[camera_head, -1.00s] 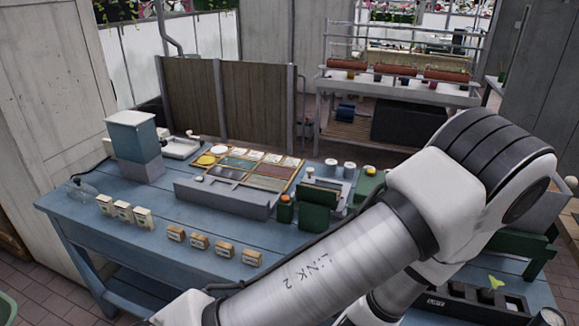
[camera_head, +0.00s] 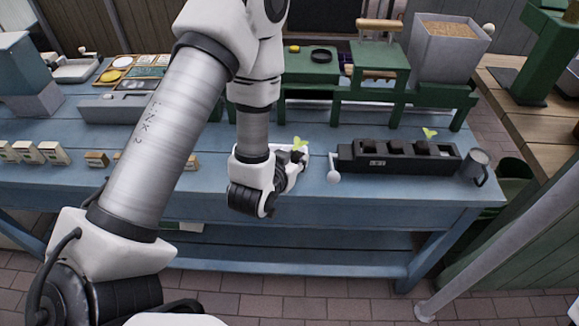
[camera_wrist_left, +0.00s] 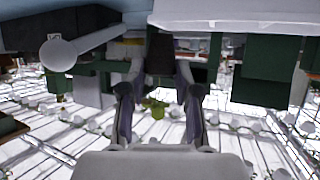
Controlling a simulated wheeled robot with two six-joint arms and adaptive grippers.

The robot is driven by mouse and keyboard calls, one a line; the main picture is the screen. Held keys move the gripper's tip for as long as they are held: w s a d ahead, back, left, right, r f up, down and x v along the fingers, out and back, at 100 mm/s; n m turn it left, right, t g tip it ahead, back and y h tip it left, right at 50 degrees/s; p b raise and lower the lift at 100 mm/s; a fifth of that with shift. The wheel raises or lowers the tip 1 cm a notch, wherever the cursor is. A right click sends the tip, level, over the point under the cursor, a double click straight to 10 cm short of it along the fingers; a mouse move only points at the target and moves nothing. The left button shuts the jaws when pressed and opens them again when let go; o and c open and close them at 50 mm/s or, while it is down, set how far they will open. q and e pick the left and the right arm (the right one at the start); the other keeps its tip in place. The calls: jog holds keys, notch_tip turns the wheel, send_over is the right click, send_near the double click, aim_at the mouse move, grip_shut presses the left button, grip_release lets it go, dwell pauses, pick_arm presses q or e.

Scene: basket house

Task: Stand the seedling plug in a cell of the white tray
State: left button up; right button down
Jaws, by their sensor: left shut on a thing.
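My left gripper (camera_head: 297,161) is above the blue bench, shut on the seedling plug. The plug's green leaves (camera_head: 299,144) show just above the fingers in the head view. In the left wrist view the dark plug (camera_wrist_left: 160,52) sits between the two fingers (camera_wrist_left: 160,85), with the leaves (camera_wrist_left: 155,108) below it. A white piece (camera_head: 287,148) shows beside and behind the gripper and may be the white tray; its cells are hidden. A pale flat surface (camera_wrist_left: 235,16) crosses the top of the wrist view. My right gripper is not in view.
A black tray (camera_head: 375,164) with dark plugs and one seedling (camera_head: 430,133) stands to the right. Green stands (camera_head: 310,66) are behind. The bench's front strip (camera_head: 360,203) is clear.

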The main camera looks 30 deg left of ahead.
pick_arm(q)
jog(key=shift+w+a+r+p, duration=0.2)
jog(key=shift+w+a+p, duration=0.6)
jog(key=shift+p, duration=0.25)
jog(key=shift+w+a+f+p, duration=0.15)
jog(key=shift+w+a, duration=0.35)
jog(key=shift+a, duration=0.05)
jog(key=shift+w+a+f+p, duration=0.15)
jog(key=shift+w+a, duration=0.3)
jog(key=shift+a, duration=0.05)
notch_tip(320, 180, down, 3)
jog(key=shift+w+f, duration=0.1)
jog(key=shift+f, duration=0.1)
jog(key=shift+w+f, duration=0.1)
jog(key=shift+f, duration=0.1)
jog(key=shift+a+f, duration=0.1)
jog(key=shift+f, duration=0.05)
jog(key=o, duration=0.6)
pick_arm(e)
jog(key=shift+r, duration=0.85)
pick_arm(q)
jog(key=shift+o, duration=0.2)
